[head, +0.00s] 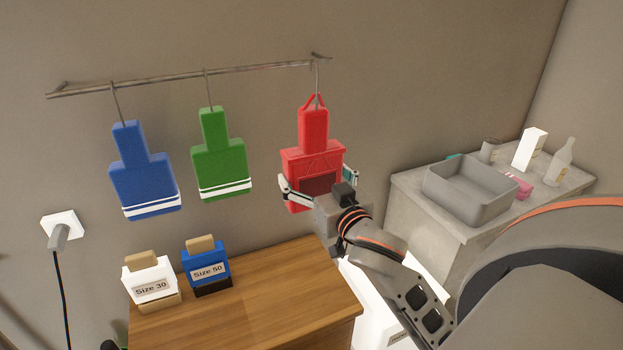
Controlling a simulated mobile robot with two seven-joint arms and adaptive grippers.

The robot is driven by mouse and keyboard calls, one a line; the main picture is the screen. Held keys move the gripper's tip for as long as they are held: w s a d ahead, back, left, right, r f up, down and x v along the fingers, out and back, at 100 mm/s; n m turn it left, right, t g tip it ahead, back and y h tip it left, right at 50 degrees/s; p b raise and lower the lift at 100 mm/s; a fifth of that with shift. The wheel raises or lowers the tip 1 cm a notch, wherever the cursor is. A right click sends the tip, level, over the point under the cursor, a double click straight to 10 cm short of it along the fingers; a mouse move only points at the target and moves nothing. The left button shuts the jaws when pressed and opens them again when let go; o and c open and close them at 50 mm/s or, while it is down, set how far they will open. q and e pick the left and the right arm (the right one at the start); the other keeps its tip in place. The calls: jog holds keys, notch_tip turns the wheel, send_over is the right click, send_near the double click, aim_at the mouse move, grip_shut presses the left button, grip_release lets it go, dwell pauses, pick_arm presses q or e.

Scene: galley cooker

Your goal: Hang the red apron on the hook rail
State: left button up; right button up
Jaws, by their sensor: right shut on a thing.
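The red apron (313,130) is upright below the right end of the hook rail (190,78). Its red neck loop (314,101) is at the lower end of the rightmost hook (317,78), and the two overlap in the picture. I cannot tell whether the hook carries the apron's weight. My right gripper (318,186) is shut on the red apron, with one finger on each side of its wide lower part. The gripper body hides the apron's lower right. My left gripper is not in view.
A blue apron (143,180) and a green apron (219,160) hang on the other hooks. Below, a wooden top (270,290) holds two size-labelled boxes (150,280). A grey bin (468,190) and bottles stand on a counter at right. A plug (60,235) is at left.

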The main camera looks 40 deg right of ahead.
pick_arm(q)
jog(key=b, duration=0.1)
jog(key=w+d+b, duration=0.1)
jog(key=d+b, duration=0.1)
jog(key=b, duration=0.1)
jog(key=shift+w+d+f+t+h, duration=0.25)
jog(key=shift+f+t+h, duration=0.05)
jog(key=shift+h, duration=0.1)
pick_arm(e)
jog(key=f+x, duration=0.2)
jog(key=x, duration=1.3)
jog(key=shift+w, duration=0.4)
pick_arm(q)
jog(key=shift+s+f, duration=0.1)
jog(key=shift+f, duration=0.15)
pick_arm(e)
jog(key=shift+f, duration=0.15)
jog(key=o, duration=1)
